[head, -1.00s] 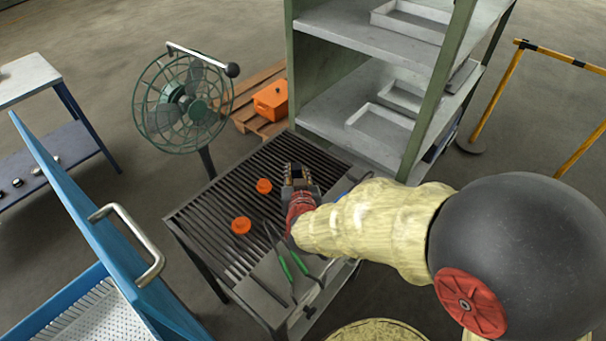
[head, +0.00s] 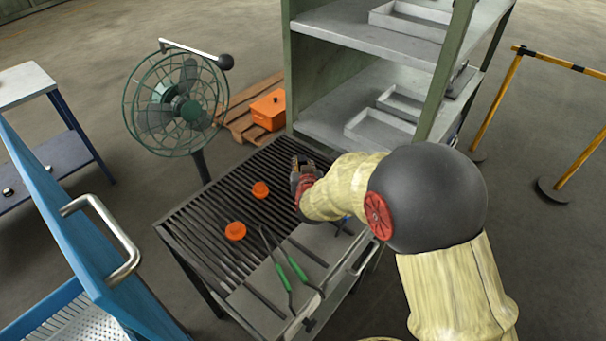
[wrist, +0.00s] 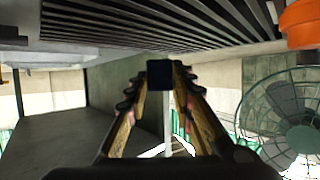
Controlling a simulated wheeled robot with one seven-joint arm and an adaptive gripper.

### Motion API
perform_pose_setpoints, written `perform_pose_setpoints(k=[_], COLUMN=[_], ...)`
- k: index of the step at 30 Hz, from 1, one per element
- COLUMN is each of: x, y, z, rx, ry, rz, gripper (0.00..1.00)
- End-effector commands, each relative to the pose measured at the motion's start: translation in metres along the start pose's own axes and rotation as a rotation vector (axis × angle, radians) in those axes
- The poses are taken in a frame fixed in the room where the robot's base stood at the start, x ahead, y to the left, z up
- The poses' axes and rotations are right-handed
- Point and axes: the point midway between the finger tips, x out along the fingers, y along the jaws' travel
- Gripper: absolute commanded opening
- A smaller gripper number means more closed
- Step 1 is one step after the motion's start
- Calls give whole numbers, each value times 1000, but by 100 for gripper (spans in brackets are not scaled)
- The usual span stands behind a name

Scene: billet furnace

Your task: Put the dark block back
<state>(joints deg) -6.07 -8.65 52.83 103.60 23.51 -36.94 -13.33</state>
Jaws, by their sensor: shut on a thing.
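The dark block (wrist: 160,75) is a small, near-black cube between my fingertips in the wrist view. My gripper (wrist: 160,85) is shut on it, one finger on each side. In the head view my gripper (head: 300,163) is over the far right part of the slatted table (head: 200,235), close to the shelf rack. The block cannot be made out clearly there. Two orange round pieces (head: 260,190) (head: 235,231) lie on the slats left of my gripper.
The grey shelf rack (head: 350,95) with shallow trays (head: 378,132) stands just beyond my gripper. A green fan (head: 177,105) stands left of the table's far end. Green-handled tongs (head: 283,270) lie on the table's near plate. A blue door (head: 70,225) stands at left.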

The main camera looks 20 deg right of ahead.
Motion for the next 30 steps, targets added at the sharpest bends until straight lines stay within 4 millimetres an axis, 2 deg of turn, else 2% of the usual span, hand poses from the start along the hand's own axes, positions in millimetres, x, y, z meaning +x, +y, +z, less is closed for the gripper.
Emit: perform_pose_setpoints(k=[2, 7, 20, 21, 30], x=[10, 18, 20, 19, 19], y=[2, 2, 2, 2, 2], z=[6, 31, 34, 36, 35], rx=[1, 1, 1, 1, 1], ry=[2, 1, 2, -1, -1], rz=[2, 1, 1, 1, 1], gripper=[0, 0, 0, 25, 42])
